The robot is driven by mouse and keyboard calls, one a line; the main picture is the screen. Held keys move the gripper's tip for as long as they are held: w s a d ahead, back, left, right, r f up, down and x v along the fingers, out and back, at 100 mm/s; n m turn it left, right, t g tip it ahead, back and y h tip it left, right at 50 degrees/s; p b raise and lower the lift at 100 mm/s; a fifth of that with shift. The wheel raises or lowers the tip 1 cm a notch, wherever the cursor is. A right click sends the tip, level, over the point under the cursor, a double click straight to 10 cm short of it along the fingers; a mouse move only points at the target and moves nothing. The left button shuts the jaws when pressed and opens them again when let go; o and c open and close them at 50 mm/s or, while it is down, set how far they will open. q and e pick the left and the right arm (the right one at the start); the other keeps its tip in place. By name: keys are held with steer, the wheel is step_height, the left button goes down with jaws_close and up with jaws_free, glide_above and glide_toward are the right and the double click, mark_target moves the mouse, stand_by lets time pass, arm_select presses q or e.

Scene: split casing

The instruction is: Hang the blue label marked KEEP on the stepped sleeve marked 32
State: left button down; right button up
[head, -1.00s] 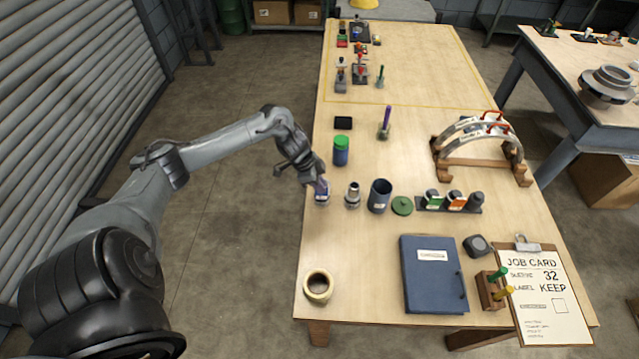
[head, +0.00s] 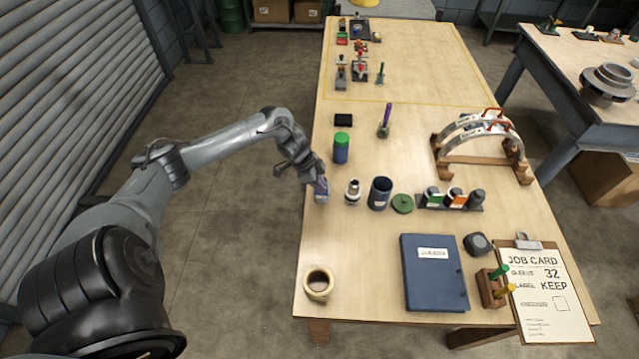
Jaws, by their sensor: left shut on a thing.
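My left gripper (head: 318,182) is at the table's left edge, shut on a small blue-purple thing with a pale part, which looks like the blue label (head: 321,190). Its lettering cannot be read, and the fingers hide part of it. A small metallic stepped sleeve (head: 353,192) stands upright just to the right, apart from the gripper. Its marking is too small to read. The job card (head: 541,290) at the lower right reads sleeve 32 and label KEEP. My right gripper is not in view.
A dark blue cup (head: 380,193), a green disc (head: 403,204) and a stand with green and orange labels (head: 449,206) are to the right. A green-lidded jar (head: 341,148) stands behind. A blue binder (head: 433,273) and tape roll (head: 318,285) lie in front, with clear table between.

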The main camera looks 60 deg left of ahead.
arm_select(q)
steer(key=shift+f+b, duration=0.3)
steer(key=shift+f, duration=0.4)
steer(key=shift+f, duration=0.1)
steer(key=c, duration=1.2)
jaws_free()
steer(key=shift+o, duration=0.2)
step_height(320, 180, up, 8)
steer(key=p, duration=0.8)
